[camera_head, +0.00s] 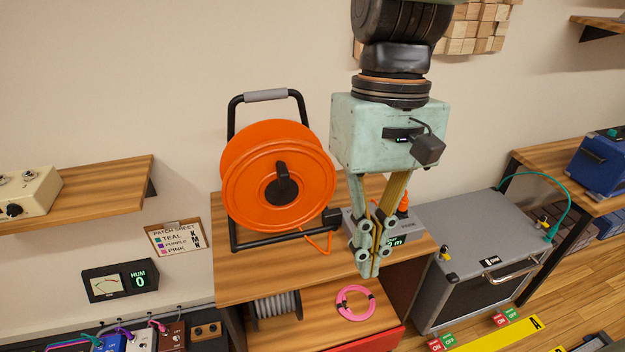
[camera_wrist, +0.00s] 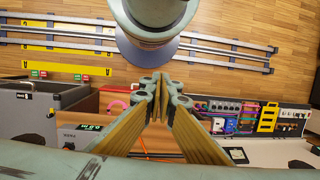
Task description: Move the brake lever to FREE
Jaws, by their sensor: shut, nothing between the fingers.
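An orange cable reel (camera_head: 262,170) with a black hub handle stands in a black frame on a wooden cabinet top. A small grey box (camera_head: 412,228) with a green-lit readout stands to its right, partly hidden behind my gripper. An orange upright piece (camera_head: 403,203) shows beside this box and may be the brake lever, but I cannot tell for sure. No FREE marking is readable. My gripper (camera_head: 368,271) points down in front of the box, shut and empty. In the wrist view its fingertips (camera_wrist: 160,78) meet, and the grey box (camera_wrist: 82,130) shows to their left.
A pink cable coil (camera_head: 356,302) lies on the lower shelf near a grey spool (camera_head: 278,308). A grey amplifier (camera_head: 485,255) stands on the right. A wooden shelf (camera_head: 100,190) and a HUM meter (camera_head: 120,281) are on the left wall. Rails (camera_wrist: 215,50) cross the floor.

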